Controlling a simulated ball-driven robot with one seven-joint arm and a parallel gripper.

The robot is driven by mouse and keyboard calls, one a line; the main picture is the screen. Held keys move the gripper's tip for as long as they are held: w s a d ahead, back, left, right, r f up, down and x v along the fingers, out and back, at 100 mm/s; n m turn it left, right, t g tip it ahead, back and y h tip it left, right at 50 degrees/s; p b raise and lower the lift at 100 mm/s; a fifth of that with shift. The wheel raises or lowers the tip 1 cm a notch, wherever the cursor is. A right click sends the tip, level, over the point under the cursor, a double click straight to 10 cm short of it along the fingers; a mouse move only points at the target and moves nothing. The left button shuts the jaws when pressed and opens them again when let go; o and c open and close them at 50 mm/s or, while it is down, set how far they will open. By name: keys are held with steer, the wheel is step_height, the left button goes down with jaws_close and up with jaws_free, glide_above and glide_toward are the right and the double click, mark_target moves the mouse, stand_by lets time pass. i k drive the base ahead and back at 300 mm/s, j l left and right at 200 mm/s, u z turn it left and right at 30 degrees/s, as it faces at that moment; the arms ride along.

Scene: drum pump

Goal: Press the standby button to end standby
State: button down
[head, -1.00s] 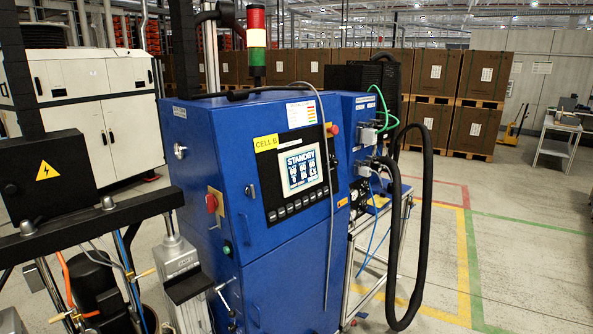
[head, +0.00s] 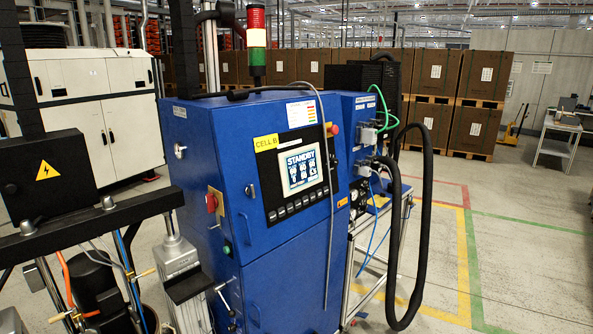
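The blue control cabinet (head: 270,258) stands in the middle of the head view. Its black panel holds a lit screen (head: 301,170) that reads STANDBY. A row of small dark buttons (head: 297,205) runs under the screen; I cannot read which one is for standby. A red knob (head: 333,129) sits at the panel's upper right. A red switch on a yellow plate (head: 212,202) and a green button (head: 227,249) are on the cabinet's left part. My gripper is not in view.
A black hose (head: 424,230) loops down at the cabinet's right, and a thin grey cable (head: 331,210) hangs across its front. Drum pump machinery (head: 95,285) fills the lower left. Stacked brown boxes (head: 430,80) stand behind. The floor (head: 520,260) at right is free.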

mark_target(289, 206)
steer(key=i+u, duration=0.1)
steer(key=i, duration=1)
steer(key=i+u, duration=0.15)
steer(key=i, duration=0.9)
